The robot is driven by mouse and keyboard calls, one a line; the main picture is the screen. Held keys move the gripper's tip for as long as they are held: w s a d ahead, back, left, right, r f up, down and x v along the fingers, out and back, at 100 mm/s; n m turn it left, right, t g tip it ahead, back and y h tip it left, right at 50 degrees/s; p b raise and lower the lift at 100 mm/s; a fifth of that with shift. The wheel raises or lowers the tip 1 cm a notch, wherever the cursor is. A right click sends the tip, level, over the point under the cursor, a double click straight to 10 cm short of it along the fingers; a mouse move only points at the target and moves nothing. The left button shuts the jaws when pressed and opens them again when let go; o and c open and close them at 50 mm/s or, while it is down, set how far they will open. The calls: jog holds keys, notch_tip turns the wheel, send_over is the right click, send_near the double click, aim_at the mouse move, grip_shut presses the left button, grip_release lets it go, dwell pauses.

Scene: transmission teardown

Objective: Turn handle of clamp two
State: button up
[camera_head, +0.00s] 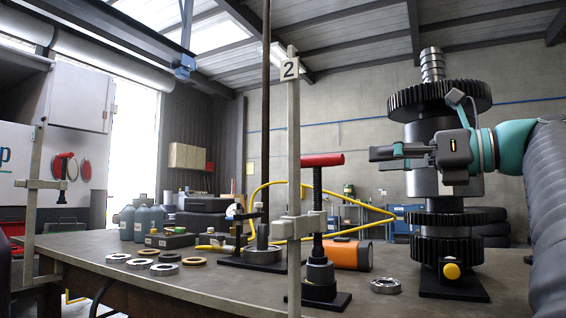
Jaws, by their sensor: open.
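Clamp two (292,180) is a tall pale upright bar with a "2" sign (290,69) on top, standing at the front edge of the workbench. Its red T-handle (322,160) sits on top of a dark vertical screw, right of the bar. The screw runs down toward a black round base on the bench. My gripper (382,153) is open and empty, to the right of the red handle at about its height, with fingers pointing left. A gap shows between the fingers and the handle. My gripper overlaps the gear shaft behind it in the picture.
A tall black gear shaft (450,205) stands on the workbench (200,287) at right. An orange cylinder (348,253), bearing rings (386,285) and a yellow hose (258,195) are around the clamp. Another clamp (36,195) with a red handle stands at far left.

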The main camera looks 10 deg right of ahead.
aim_at(317, 167)
jog(key=x, duration=0.6)
jog(key=b+x, duration=0.1)
jog(key=x, duration=0.6)
jog(key=shift+w+a+r, duration=0.1)
jog(key=shift+w+r, duration=0.1)
jog(key=shift+w, duration=0.05)
grip_shut()
